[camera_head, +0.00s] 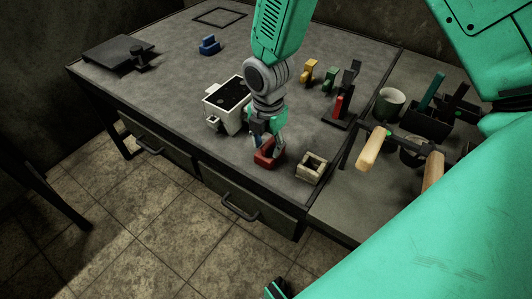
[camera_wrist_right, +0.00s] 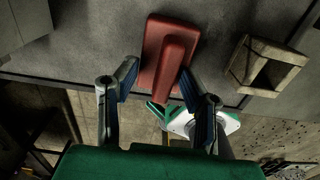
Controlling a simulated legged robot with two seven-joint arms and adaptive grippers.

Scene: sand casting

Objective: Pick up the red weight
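The red weight (camera_head: 268,155) lies near the front edge of the grey table. It has a flat block base and a raised bar-like handle, clearly seen in the right wrist view (camera_wrist_right: 165,55). My right gripper (camera_head: 270,142) reaches down over it from above. In the wrist view my right gripper's two fingers (camera_wrist_right: 158,72) are apart, one on each side of the handle's near end. A gap shows between the left finger and the handle; the right finger looks close to it, and contact cannot be told.
A hollow beige square block (camera_head: 312,167) sits just right of the weight. A white box with dark filling (camera_head: 226,107) stands behind left. A side table holds a mug (camera_head: 389,104) and wooden-handled tools (camera_head: 372,148).

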